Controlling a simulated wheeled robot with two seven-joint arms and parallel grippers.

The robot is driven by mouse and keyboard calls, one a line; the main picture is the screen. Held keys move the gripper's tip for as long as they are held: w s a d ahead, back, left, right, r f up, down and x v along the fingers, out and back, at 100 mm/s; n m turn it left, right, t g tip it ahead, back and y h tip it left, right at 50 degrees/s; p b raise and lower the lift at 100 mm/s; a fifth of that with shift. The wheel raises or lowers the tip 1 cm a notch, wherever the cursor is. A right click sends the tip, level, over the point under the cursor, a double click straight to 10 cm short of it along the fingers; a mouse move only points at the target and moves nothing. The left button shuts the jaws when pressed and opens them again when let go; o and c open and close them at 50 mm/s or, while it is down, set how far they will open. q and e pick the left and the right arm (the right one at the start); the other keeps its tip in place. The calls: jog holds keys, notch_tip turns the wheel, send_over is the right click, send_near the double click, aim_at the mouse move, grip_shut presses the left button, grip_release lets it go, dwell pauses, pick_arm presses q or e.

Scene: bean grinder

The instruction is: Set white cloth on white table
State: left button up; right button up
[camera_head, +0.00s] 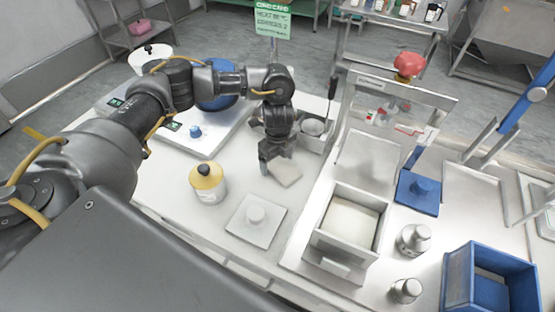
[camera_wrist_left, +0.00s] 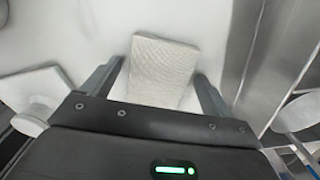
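The white cloth (camera_head: 285,172) is a small, flat, off-white, textured square on the white table (camera_head: 160,185), near the table's middle. My left gripper (camera_head: 271,163) points down just beside and above it in the head view. In the left wrist view the cloth (camera_wrist_left: 161,72) lies between the two spread fingers of my left gripper (camera_wrist_left: 160,88), with a gap showing on the left side. The fingers look open, with nothing pinched. The gripper hides part of the cloth's far side in the head view. My right gripper is not in view.
A white device (camera_head: 200,143) with a blue bowl is behind. On the right are a metal box (camera_head: 347,228), a blue bin (camera_head: 490,280) and a metal frame (camera_head: 400,90).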

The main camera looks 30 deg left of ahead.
aim_at(278, 164)
pick_arm(q)
jog(key=shift+r, duration=0.3)
notch_tip(278, 164, up, 12)
dwell(0.4)
jog(key=shift+f, duration=0.1)
